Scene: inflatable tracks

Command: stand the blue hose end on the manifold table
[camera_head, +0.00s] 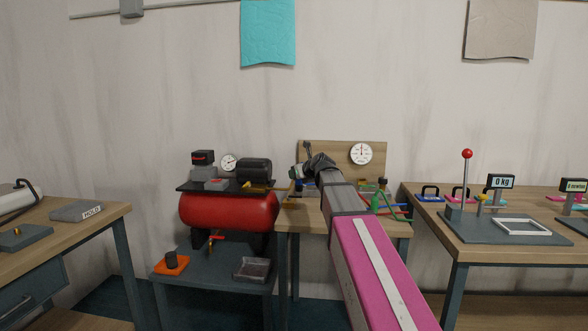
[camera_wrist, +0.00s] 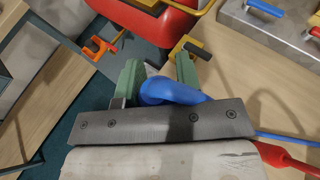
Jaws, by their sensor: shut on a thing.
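My gripper (camera_head: 304,172) is over the left part of the manifold table (camera_head: 300,217) in the head view. In the wrist view my gripper (camera_wrist: 158,76) has green fingers on both sides of a rounded blue hose end (camera_wrist: 172,91), shut on it. The wrist housing hides its lower part, so I cannot tell whether it touches the table. A blue hose (camera_wrist: 285,138) shows at the right edge. A grey manifold plate (camera_wrist: 262,30) with a blue and a red handle lies at the upper right.
A red compressor tank (camera_head: 228,211) stands directly left of the table. A yellow valve with a dark handle (camera_wrist: 186,48) is close beyond my fingers. A red hose (camera_wrist: 285,157) lies near the blue one. Green hose (camera_head: 390,207) is on the table's right. A gauge board (camera_head: 330,150) stands behind.

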